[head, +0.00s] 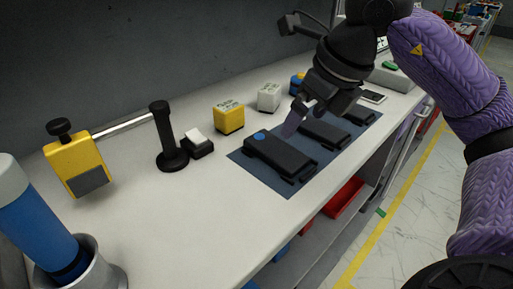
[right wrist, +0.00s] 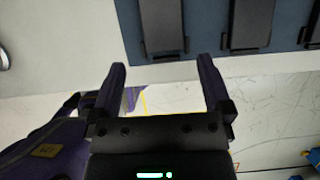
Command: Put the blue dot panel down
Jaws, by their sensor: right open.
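The blue dot panel (head: 281,155) is a flat black panel with a round blue dot at its left end. It lies on the dark blue mat (head: 247,168), at the mat's near left end. My right gripper (head: 298,116) is above the mat, just behind this panel in the head view. In the right wrist view the right gripper (right wrist: 161,68) has its fingers wide apart with nothing between them. Two dark panels (right wrist: 163,28) (right wrist: 250,24) show beyond the fingertips there; no dot is visible on them. My left gripper is out of view.
Two more black panels (head: 325,134) (head: 358,114) lie on the mat. A yellow block (head: 229,118), a white block (head: 269,97) and a black post (head: 167,136) stand behind and left. The white tabletop (head: 225,205) is clear in front. A red bin (head: 343,197) sits below.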

